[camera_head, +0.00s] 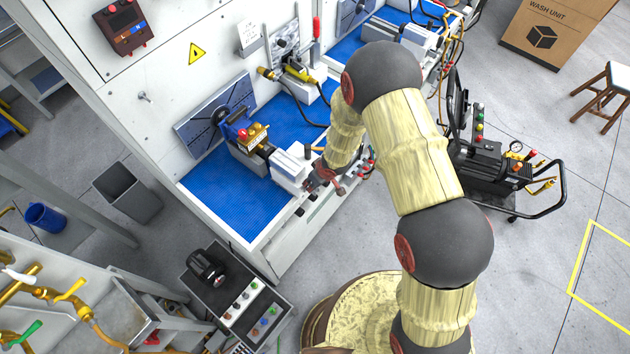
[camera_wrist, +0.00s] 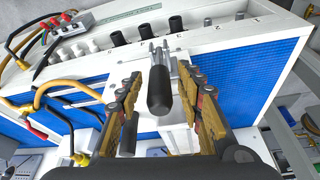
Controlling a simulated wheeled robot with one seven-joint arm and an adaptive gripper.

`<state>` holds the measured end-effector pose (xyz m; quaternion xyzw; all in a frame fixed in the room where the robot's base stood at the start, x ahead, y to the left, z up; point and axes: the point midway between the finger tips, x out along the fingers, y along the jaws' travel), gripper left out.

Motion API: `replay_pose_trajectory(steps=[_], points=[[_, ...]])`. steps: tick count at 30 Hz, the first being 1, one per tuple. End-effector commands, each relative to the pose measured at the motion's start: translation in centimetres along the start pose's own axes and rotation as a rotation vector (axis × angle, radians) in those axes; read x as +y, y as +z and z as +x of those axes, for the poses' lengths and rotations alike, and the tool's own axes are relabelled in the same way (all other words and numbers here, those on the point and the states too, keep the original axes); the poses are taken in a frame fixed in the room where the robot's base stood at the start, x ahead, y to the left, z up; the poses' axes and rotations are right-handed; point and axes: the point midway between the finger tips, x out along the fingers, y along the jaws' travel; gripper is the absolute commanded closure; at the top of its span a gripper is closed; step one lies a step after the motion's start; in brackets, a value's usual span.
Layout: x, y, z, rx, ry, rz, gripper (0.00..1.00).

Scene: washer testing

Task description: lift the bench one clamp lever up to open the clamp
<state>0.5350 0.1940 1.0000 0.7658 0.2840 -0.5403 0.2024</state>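In the wrist view a black rounded handle (camera_wrist: 159,90) on a metal bracket points toward the camera and looks like the clamp lever. It is fixed at a white block (camera_wrist: 180,132). My gripper (camera_wrist: 160,73) is open, with one brown-padded finger on each side of the handle and visible gaps between. In the head view my gripper (camera_head: 318,178) is at the front edge of the near bench, beside the white clamp block (camera_head: 290,166). The lever is hard to make out there, partly hidden by my gripper and arm.
The bench has a blue mat (camera_head: 227,192) with a blue and brass fixture (camera_head: 249,138) behind the clamp. Black knobs (camera_wrist: 146,27) line the bench front, and yellow hoses (camera_wrist: 55,90) run at left in the wrist view. A black cart (camera_head: 490,165) stands to the right.

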Motion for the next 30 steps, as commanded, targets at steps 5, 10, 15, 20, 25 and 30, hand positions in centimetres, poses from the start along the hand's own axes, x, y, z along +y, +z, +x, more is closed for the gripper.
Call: replay_pose_trajectory(steps=[5, 10, 15, 20, 25, 30], points=[[0.0, 0.0, 0.0, 0.000, 0.000, 0.000, 0.62], [0.0, 0.0, -0.4, 0.000, 0.000, 0.001, 0.62], [0.1, -0.1, -2.5, 0.002, 0.001, 0.000, 0.62], [0.1, -0.1, -5.8, 0.002, 0.001, -0.001, 0.62], [0.1, -0.1, -8.7, 0.001, 0.001, -0.001, 0.62], [0.0, -0.1, -10.6, 0.000, 0.000, -0.001, 0.62]])
